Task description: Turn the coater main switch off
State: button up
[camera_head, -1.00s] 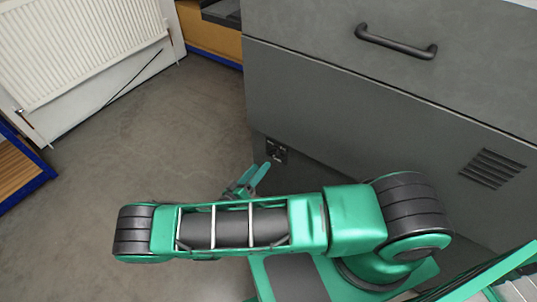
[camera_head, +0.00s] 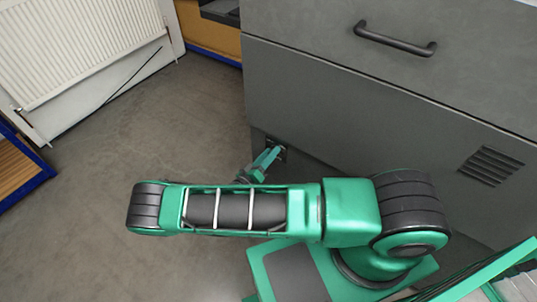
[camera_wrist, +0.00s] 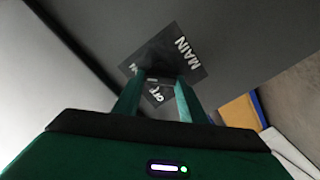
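The main switch panel is a small dark plate (camera_wrist: 194,66) low on the grey cabinet, lettered MAIN, with OFF below and a partly covered word at the left. In the wrist view my gripper (camera_wrist: 159,80) is right at the plate, its two green fingers apart on either side of the plate's middle. A small pale strip shows between the fingertips; the switch lever itself is mostly hidden, and contact with it cannot be made out. In the head view my gripper (camera_head: 272,154) covers most of the plate.
The grey cabinet front (camera_head: 350,100) fills the right, with a dark handle (camera_head: 395,40) above and a vent (camera_head: 491,164) to the right. A white radiator (camera_head: 75,45) stands at upper left. The floor (camera_head: 170,120) between is clear.

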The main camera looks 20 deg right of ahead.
jog(key=c, duration=0.4)
jog(key=shift+a+f+n, duration=0.1)
jog(key=shift+f+n, duration=0.1)
jog(key=shift+n, duration=2.8)
jog(key=shift+d+f+n, duration=0.1)
jog(key=shift+f+n, duration=0.1)
jog(key=shift+n, duration=2.8)
jog(key=shift+a+f+n, duration=0.1)
jog(key=shift+f+n, duration=0.1)
jog(key=shift+n, duration=2.8)
jog(key=o, duration=1.1)
jog(key=shift+r, duration=0.1)
